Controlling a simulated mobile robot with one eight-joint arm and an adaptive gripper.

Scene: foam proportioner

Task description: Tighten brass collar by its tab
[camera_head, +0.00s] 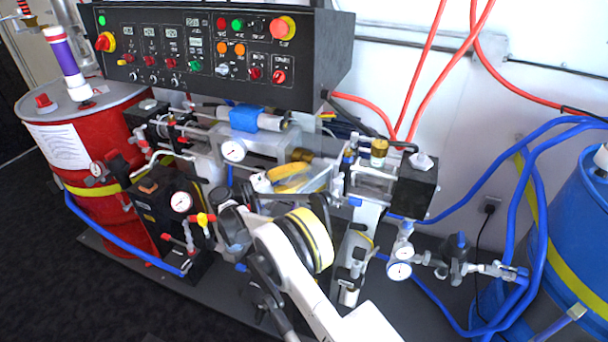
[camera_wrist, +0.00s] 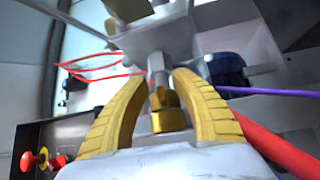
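The brass collar (camera_wrist: 170,121) shows in the wrist view, between the two yellow fingers of my gripper (camera_wrist: 160,82). A small brass tab (camera_wrist: 165,98) rises from it towards a grey rod. The fingers are apart, with a gap on each side of the collar, and I see no contact. My wrist hides the area below.
A black control panel (camera_head: 215,50) overhangs the machine. A pump block with a brass fitting (camera_head: 379,147) stands to the right. A red drum (camera_head: 95,130) is at the left, a blue drum (camera_head: 565,240) at the right. Blue hoses (camera_head: 470,187) and gauges (camera_head: 399,270) crowd the right side.

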